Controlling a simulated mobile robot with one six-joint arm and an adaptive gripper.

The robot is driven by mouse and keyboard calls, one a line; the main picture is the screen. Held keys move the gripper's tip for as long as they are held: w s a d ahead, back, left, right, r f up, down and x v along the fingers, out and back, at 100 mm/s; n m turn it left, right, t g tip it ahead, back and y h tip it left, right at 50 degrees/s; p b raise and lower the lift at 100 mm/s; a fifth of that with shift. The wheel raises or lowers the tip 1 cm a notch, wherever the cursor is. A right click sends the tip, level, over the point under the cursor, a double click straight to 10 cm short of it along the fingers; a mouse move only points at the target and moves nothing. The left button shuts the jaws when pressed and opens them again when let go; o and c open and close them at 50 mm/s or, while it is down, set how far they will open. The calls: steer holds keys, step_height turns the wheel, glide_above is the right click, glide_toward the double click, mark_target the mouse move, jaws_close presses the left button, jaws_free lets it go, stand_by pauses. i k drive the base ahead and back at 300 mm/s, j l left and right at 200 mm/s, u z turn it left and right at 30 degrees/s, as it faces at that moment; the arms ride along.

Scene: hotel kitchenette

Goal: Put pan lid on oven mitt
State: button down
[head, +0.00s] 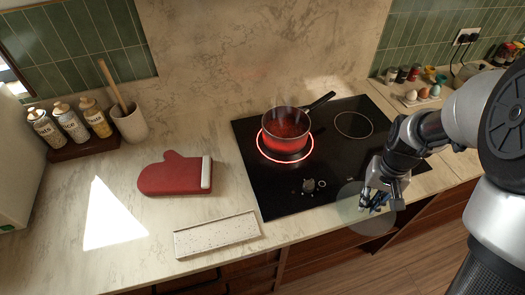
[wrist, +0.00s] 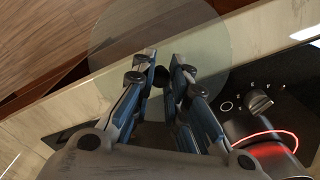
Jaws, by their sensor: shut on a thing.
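The pan lid (head: 352,222) is a round, see-through glass disc. It hangs at the front edge of the counter, partly beyond it, at the right front of the cooktop. In the wrist view the lid (wrist: 115,40) spreads out past my fingertips, its dark knob between them. My gripper (head: 372,204) is shut on that knob; the fingers also show in the wrist view (wrist: 162,75). The red oven mitt (head: 172,177) with a white cuff lies flat on the counter, left of the cooktop and well apart from my gripper.
A pan (head: 287,125) with red contents sits on a glowing red burner (head: 262,148) of the black cooktop (head: 335,180). A speckled tray (head: 217,235) lies in front of the mitt. Bottles (head: 72,122) and a utensil crock (head: 130,124) stand behind it. Counter left of the mitt is clear.

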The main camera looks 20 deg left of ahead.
mark_target(175, 172)
steer(key=k+j, duration=0.35)
steer(key=j, duration=0.15)
steer(key=k+j, duration=0.4)
